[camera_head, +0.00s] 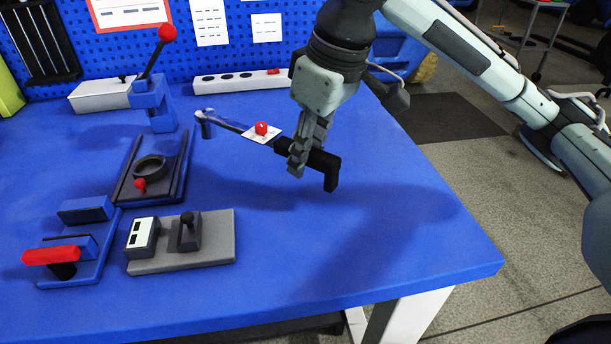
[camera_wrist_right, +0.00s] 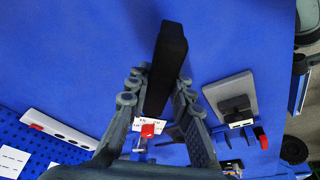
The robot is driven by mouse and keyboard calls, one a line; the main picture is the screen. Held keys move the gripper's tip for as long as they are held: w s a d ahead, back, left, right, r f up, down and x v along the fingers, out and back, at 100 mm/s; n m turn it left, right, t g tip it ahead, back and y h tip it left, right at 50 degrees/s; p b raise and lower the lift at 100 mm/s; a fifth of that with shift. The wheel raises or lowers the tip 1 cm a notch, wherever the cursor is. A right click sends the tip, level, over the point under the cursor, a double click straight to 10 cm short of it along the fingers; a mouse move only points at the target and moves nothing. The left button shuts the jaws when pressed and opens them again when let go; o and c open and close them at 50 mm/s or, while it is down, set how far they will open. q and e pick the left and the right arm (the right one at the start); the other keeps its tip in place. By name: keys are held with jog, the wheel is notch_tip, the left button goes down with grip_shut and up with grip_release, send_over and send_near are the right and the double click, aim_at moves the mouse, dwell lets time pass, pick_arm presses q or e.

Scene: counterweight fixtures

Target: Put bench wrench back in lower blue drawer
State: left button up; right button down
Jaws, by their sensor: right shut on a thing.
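The bench wrench has a black handle (camera_head: 323,166) and a thin blue-grey shaft (camera_head: 228,122) with a dark round head at its left end. My right gripper (camera_head: 298,160) is shut on the black handle and holds the wrench over the blue bench top. In the right wrist view the handle (camera_wrist_right: 168,62) sticks out from between the fingers (camera_wrist_right: 158,92). I cannot tell exactly how high the wrench is above the bench. My left gripper is not in view. No lower blue drawer can be made out in either view.
A white card with a red knob (camera_head: 261,129) shows beside the shaft. Several fixtures stand on the left: a lever press (camera_head: 152,103), a round clamp (camera_head: 150,168), a red-handled block (camera_head: 52,257) and a grey plate (camera_head: 215,250). A power strip (camera_head: 240,82) lies behind. The bench's front right is clear.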

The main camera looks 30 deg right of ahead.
jog(key=shift+f+b, duration=0.45)
jog(key=shift+f, duration=1.55)
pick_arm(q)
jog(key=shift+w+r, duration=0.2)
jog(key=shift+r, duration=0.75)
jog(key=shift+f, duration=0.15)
pick_arm(e)
jog(key=c, duration=1.3)
grip_release()
jog(key=shift+c, duration=0.2)
